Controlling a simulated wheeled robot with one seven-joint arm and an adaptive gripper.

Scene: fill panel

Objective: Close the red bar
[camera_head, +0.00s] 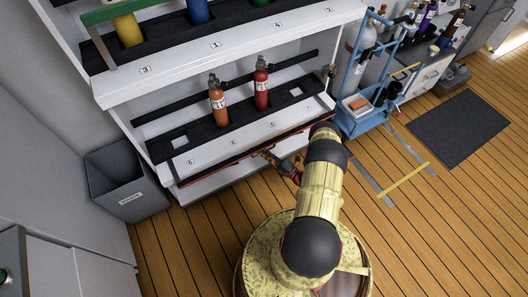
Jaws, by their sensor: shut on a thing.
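The red bar (215,169) is a long thin bar, dark with red edges. It runs along the front of the lower shelf (205,157), low down, below the numbered labels. My gripper (263,154) is at the middle of the bar and shut on it. My arm reaches up to it from the bottom of the picture. The fingertips are small, and the exact grip is hard to make out.
An orange bottle (217,103) and a red bottle (261,86) stand in the lower shelf. The upper shelf has a green bar (112,12). A grey waste bin (126,184) stands at left, a blue cart (367,124) at right. Wooden floor is clear at lower right.

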